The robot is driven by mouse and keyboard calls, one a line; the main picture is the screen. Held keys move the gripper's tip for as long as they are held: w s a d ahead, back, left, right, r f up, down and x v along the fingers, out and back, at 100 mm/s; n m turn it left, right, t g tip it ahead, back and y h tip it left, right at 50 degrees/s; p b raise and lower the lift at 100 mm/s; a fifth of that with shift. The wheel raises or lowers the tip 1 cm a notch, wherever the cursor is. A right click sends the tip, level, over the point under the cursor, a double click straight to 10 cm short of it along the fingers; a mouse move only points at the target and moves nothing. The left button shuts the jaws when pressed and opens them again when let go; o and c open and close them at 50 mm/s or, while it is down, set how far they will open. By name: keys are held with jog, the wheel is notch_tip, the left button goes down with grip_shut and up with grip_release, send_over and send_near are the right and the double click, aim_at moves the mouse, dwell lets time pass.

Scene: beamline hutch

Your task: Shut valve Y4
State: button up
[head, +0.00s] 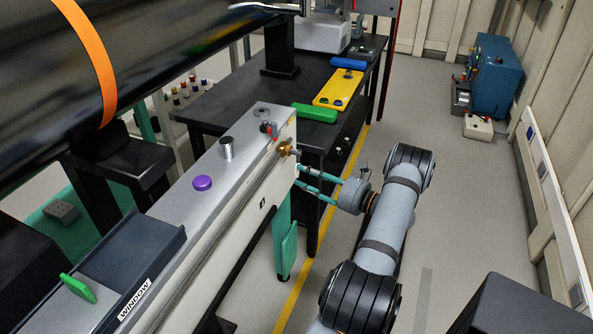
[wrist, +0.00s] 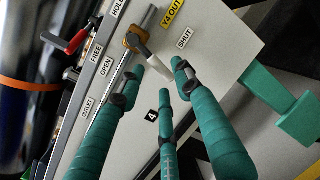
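Valve Y4 has a brass body (wrist: 133,40) on a grey pipe in the wrist view, beside a yellow "Y4 OUT" tag (wrist: 172,14). Its grey lever (wrist: 146,58) points down and right, between the "OPEN" label (wrist: 106,65) and the "SHUT" label (wrist: 185,38). In the head view the brass valve (head: 285,149) is on the side of the long grey bench unit. My gripper (wrist: 157,82) has teal fingers, spread open, with the lever's pale end between and just ahead of their tips. Contact cannot be told. In the head view my gripper (head: 299,177) reaches the panel just below the valve.
A red-handled lever (wrist: 74,42) by the "FREE" and "HOLD" labels is left of the valve. A teal bracket (wrist: 292,108) stands out at the right. A purple knob (head: 202,183) and a metal cylinder (head: 227,148) top the unit.

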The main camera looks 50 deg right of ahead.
aim_at(298, 172)
jog(key=shift+w+a, duration=0.1)
jog(key=shift+w, duration=1.85)
jog(key=shift+c, duration=0.4)
jog(key=c, duration=0.7)
grip_shut()
